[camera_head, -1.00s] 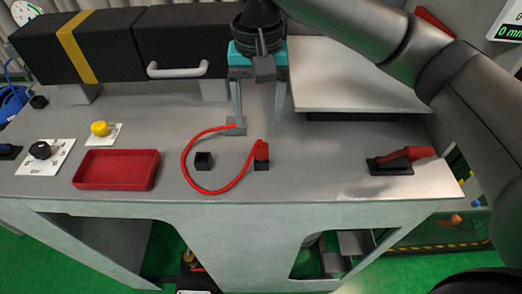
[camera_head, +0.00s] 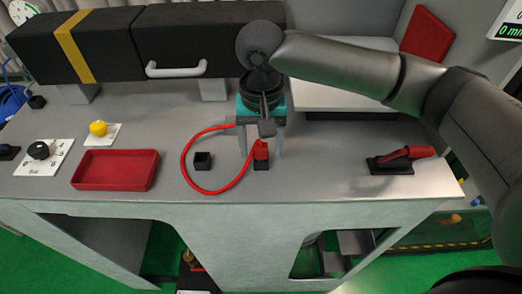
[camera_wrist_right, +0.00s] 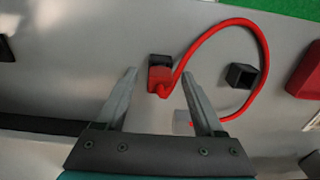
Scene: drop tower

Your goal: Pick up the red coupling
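The red coupling (camera_head: 261,150) sits on a small black socket block (camera_head: 261,165) on the grey bench, with a red hose (camera_head: 190,172) looping left from it. In the right wrist view the coupling (camera_wrist_right: 160,77) lies ahead of and between the fingertips. My right gripper (camera_head: 262,152) is open, its fingers pointing down around or just behind the coupling; the head view does not settle which. In the right wrist view the gripper (camera_wrist_right: 159,82) holds nothing. My left gripper is not in view.
A second, empty black socket (camera_head: 203,161) stands to the left. A red tray (camera_head: 116,170), a yellow knob (camera_head: 98,128) and a black dial (camera_head: 39,150) are further left. A red-handled lever (camera_head: 402,159) is at right. A black box (camera_head: 184,40) stands behind.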

